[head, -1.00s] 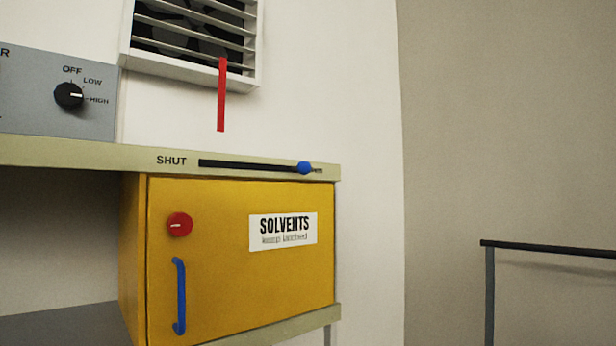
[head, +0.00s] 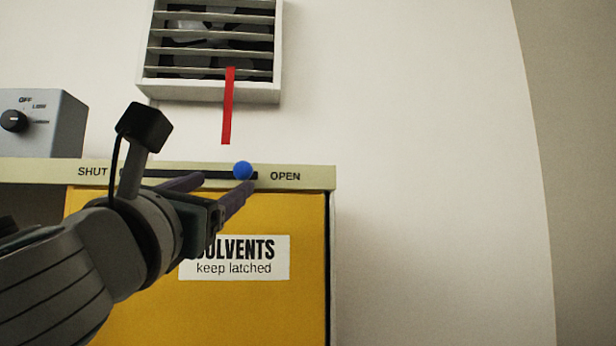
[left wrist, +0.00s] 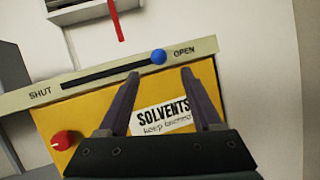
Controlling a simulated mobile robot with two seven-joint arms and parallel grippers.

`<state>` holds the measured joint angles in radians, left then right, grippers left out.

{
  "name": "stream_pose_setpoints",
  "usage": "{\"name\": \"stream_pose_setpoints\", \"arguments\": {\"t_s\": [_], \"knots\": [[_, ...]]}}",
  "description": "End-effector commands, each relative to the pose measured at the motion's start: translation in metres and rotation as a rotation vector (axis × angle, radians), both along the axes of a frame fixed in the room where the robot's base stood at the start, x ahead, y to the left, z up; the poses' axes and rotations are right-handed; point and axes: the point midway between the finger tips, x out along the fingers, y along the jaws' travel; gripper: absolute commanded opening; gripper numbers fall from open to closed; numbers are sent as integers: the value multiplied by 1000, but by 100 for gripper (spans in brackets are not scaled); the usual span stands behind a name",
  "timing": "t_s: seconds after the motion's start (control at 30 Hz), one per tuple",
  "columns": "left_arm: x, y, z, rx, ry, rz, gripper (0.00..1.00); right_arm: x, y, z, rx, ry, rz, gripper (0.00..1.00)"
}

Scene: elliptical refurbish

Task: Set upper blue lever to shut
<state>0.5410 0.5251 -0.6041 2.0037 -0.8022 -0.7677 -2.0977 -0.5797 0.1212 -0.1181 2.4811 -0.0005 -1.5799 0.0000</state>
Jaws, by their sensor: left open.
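The upper blue lever is a round blue knob (head: 243,170) on a dark horizontal slot in the shelf edge. It stands at the right end of the slot, next to the word OPEN; SHUT is at the left end. The knob also shows in the left wrist view (left wrist: 158,57). My left gripper (head: 220,183) is in front of the slot, its fingers apart and pointing at the shelf edge. In the left wrist view the knob appears beyond and between the fingertips, with nothing held. I cannot tell whether a finger touches it. My right gripper is not in view.
Below the shelf edge (head: 318,178) is a yellow cabinet (head: 306,300) with a SOLVENTS label. A red knob (left wrist: 62,140) is on its door. A vent (head: 265,92) with a hanging red strip (head: 228,110) is above. A grey control box (head: 66,125) stands at left.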

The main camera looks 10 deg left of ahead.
Motion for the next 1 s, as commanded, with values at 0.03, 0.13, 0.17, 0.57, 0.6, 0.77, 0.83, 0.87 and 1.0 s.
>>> {"name": "stream_pose_setpoints", "arguments": {"t_s": [0.03, 0.13, 0.17, 0.57, 0.6, 0.77, 0.83, 0.87, 1.0], "knots": [[2, 0, 3, 9, -4, 4, 66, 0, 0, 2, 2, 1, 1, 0], [12, 0, 9, 11, -3, 6, 66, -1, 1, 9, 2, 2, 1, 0], [15, 0, 11, 10, -3, 5, 66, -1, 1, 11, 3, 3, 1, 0], [74, 0, 33, 5, -1, 4, 66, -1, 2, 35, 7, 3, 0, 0], [78, 1, 34, 4, -2, 4, 66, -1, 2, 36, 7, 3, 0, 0], [88, 1, 37, 3, -2, 3, 66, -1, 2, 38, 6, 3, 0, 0], [90, 1, 37, 5, -1, 2, 66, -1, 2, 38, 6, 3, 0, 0], [91, 0, 37, 5, -1, 2, 66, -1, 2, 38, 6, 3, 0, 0], [91, 0, 37, 5, -1, 2, 66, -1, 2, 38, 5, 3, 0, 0]]}}
